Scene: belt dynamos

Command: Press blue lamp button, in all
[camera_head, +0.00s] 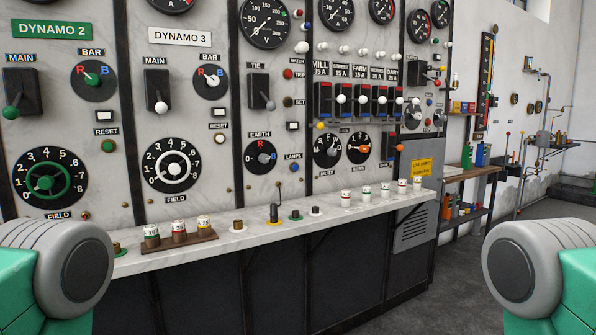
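A small blue button (295,168) sits on the pale marble panel, just below a small label reading LAMPS. It is to the right of the round EARTH dial (260,157) and above the ledge. It is too small to tell whether it is pressed in. Only my own green and grey arm parts show at the lower left and lower right corners, well apart from the button. Neither gripper is in view.
A white ledge (335,211) juts out below the panel. It carries several fuse-like pots, a small upright crank (274,207) and low knobs. Red TRIP (287,74) and dark SET (287,102) buttons sit above the lamp button. Open floor lies at right.

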